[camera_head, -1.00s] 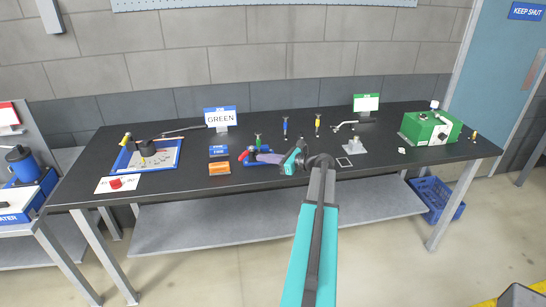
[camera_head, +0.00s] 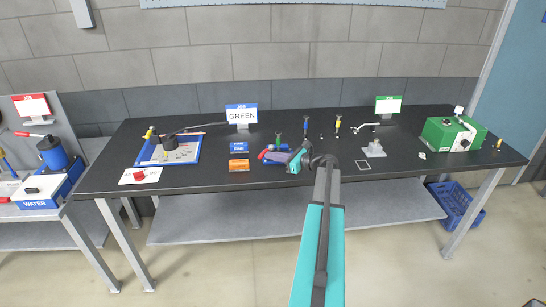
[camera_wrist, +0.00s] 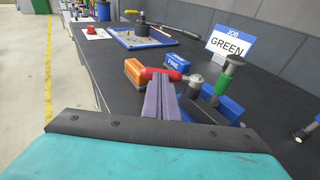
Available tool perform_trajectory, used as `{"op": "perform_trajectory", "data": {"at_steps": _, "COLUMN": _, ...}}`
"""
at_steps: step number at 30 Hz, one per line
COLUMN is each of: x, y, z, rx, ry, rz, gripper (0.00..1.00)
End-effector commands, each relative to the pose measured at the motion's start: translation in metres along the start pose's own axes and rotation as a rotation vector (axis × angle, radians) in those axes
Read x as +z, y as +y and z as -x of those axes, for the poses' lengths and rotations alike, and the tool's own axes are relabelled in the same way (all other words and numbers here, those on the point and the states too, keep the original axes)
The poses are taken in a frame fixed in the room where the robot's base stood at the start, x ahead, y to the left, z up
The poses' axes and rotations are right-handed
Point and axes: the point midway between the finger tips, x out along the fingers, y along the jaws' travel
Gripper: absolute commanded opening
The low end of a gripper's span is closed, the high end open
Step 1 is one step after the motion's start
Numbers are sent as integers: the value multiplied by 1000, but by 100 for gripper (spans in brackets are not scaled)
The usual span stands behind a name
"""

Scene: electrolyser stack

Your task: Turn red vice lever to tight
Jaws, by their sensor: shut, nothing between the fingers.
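The red vice lever (camera_wrist: 158,73) shows in the wrist view as a red grip on a metal rod, running right to a round metal pivot. The blue vice (camera_wrist: 230,108) stands on the black bench, with a green-handled tool (camera_wrist: 226,76) upright beside the pivot. My gripper (camera_wrist: 160,80) is shut and empty. Its purple fingers point at the lever, their tips overlapping its lower edge in the picture; I cannot tell if they touch. In the head view my gripper (camera_head: 284,156) reaches over the vice and partly hides it.
An orange block (camera_head: 239,165) and a blue block (camera_head: 239,147) sit left of the vice. A blue-rimmed tray (camera_head: 196,155) lies farther left. A metal stand (camera_head: 374,149) and a green box (camera_head: 452,134) are to the right. A GREEN sign (camera_head: 241,116) stands behind.

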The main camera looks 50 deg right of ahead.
Motion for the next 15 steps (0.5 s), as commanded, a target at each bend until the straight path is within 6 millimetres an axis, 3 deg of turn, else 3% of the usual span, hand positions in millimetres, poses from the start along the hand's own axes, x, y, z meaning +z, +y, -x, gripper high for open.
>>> {"op": "perform_trajectory", "data": {"at_steps": 15, "x": 2, "y": 7, "z": -8, "rx": -47, "ry": -1, "rz": -10, "gripper": 0}}
